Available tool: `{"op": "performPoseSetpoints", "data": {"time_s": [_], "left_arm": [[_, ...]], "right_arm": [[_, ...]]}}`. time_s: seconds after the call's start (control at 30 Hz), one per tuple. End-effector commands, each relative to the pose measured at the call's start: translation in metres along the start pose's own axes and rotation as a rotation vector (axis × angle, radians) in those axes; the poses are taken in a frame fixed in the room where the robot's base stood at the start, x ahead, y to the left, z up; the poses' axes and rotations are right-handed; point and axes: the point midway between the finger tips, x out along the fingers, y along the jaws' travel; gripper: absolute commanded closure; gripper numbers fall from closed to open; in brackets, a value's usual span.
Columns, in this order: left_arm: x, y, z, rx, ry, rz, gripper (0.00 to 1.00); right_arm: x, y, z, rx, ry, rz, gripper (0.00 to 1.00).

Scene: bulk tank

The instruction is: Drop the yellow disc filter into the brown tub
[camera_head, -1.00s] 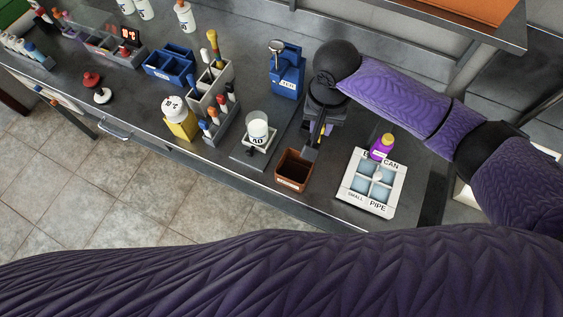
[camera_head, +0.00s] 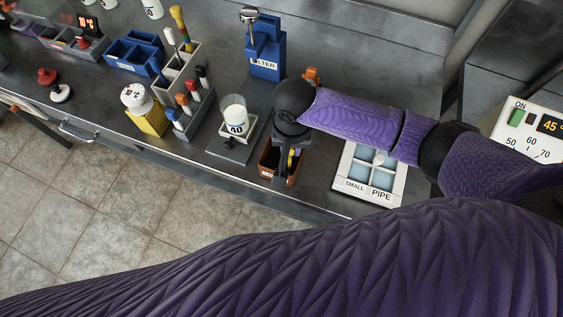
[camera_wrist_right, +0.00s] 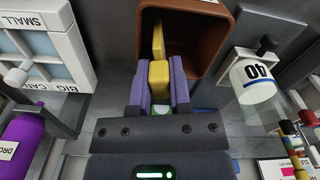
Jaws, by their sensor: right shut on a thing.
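The brown tub (camera_head: 267,170) stands near the front edge of the bench in the head view. It also fills the top middle of the right wrist view (camera_wrist_right: 211,42), open towards me. My right gripper (camera_head: 288,160) is over the tub's opening, pointing down. In the right wrist view its purple fingers are shut on the yellow disc filter (camera_wrist_right: 158,76), seen nearly edge-on. A yellow part reaches past the fingertips into the tub's mouth. In the head view only a bit of yellow shows between the fingers. My left gripper is not in view.
A white divided box (camera_head: 347,186) stands right of the tub. A white beaker marked 40 (camera_head: 234,116) on a stand is to the left. Behind is a blue filter holder (camera_head: 266,62). A purple bottle (camera_wrist_right: 22,140) shows in the right wrist view.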

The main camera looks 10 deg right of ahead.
Motion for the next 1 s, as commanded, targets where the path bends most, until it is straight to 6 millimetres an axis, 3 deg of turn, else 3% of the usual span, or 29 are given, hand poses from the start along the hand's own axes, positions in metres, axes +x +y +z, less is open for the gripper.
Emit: {"op": "performPoseSetpoints", "data": {"time_s": [0.17, 0.2, 0.37, 0.63, 1.0], "left_arm": [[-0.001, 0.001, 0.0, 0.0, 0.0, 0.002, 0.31], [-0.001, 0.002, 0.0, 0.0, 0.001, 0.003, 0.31], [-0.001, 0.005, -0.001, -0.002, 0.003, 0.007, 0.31], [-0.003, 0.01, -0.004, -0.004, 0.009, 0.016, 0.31], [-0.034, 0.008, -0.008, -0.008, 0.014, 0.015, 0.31]], "right_arm": [[-0.001, 0.0, 0.0, 0.0, 0.0, 0.0, 1.0], [-0.001, 0.0, 0.0, 0.0, 0.0, 0.0, 0.68], [-0.001, 0.0, 0.0, 0.0, 0.0, 0.0, 0.35], [-0.006, 0.0, 0.0, 0.0, 0.0, -0.001, 0.35], [-0.09, -0.001, -0.001, 0.0, 0.002, -0.003, 0.35]]}}
